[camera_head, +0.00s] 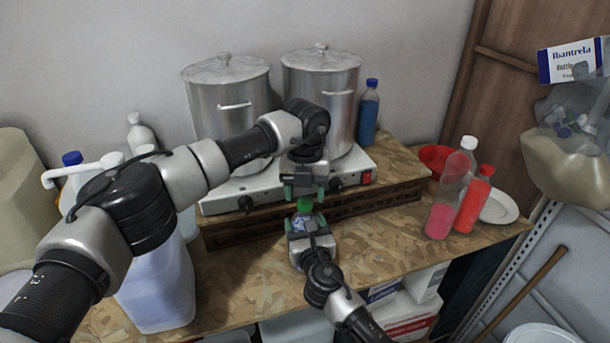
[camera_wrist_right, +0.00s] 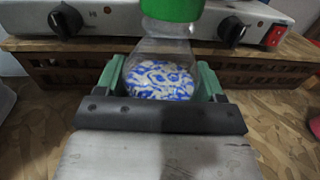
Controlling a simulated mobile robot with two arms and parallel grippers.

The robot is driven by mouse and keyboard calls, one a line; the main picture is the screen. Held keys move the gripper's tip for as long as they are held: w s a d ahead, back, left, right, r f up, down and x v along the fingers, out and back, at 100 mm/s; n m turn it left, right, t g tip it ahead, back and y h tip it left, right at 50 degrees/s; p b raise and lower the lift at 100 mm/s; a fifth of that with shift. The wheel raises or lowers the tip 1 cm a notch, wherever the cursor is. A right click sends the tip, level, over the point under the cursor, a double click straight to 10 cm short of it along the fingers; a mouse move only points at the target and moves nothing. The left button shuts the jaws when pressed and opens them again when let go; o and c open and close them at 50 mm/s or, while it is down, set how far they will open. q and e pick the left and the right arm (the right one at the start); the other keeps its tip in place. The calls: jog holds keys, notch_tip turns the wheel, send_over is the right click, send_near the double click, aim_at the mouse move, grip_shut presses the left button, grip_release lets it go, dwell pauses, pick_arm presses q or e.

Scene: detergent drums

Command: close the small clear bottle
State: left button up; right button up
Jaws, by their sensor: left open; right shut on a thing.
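The small clear bottle (camera_head: 300,224) stands upright in my right gripper (camera_head: 307,236), which is shut on its body. In the right wrist view the bottle (camera_wrist_right: 161,48) has clear walls and a blue-and-white patterned lower part, between the green fingers of my right gripper (camera_wrist_right: 160,82). A green cap (camera_head: 304,204) sits at the top of the bottle, and the cap (camera_wrist_right: 172,8) is cut off by the upper edge of the wrist view. I cannot tell how tightly it sits. My left gripper (camera_head: 304,192) is open, pointing down, just above the cap.
Two steel pots (camera_head: 322,85) stand on a white double hotplate (camera_head: 355,172) behind the grippers. A blue bottle (camera_head: 368,115) stands behind right. Two bottles with pink and red liquid (camera_head: 452,190) stand at the right. A large jug (camera_head: 155,285) stands at the left. Bare board (camera_head: 385,235) lies right of my right gripper.

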pick_arm(q)
jog(key=shift+f, duration=1.1)
jog(key=c, duration=1)
jog(key=m, duration=0.8)
jog(key=o, duration=1)
jog(key=shift+r, duration=0.1)
